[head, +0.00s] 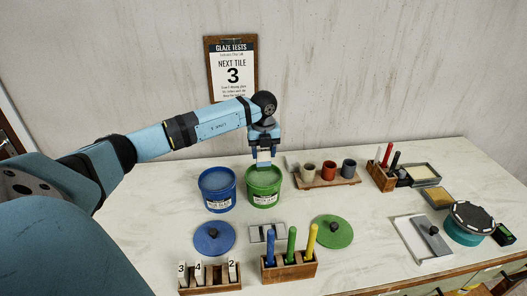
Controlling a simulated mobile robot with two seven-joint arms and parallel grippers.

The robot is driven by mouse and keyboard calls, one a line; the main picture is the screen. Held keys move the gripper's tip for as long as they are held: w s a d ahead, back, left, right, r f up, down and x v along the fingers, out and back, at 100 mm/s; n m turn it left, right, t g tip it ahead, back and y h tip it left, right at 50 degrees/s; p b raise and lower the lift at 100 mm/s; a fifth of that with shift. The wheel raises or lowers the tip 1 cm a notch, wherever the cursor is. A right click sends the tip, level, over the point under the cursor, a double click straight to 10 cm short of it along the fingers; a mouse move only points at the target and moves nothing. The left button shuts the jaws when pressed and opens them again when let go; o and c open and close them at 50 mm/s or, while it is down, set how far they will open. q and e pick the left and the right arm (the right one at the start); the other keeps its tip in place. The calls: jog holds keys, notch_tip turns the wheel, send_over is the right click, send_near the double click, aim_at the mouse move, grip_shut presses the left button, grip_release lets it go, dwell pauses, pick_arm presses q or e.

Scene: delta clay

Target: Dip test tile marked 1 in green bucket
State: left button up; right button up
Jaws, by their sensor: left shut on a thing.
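The green bucket (264,188) stands open on the table, right of the blue bucket (217,191). My left gripper (264,161) points down over the green bucket's mouth, its fingertips around rim height. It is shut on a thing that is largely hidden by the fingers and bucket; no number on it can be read. The tile rack (210,287) at the front left holds white tiles marked 3, 4 and 2, with a gap between 4 and 2. No tile marked 1 shows in the rack. My right gripper is out of view.
A blue lid (214,238) and a green lid (333,231) lie in front of the buckets. A wooden block (290,269) holds blue, green and yellow sticks. A cup board (328,182) stands right of the green bucket. A wall clipboard (232,69) reads "NEXT TILE 3".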

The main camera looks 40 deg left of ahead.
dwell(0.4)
pick_arm(q)
jog(key=shift+r+p, duration=1)
jog(key=shift+r, duration=0.55)
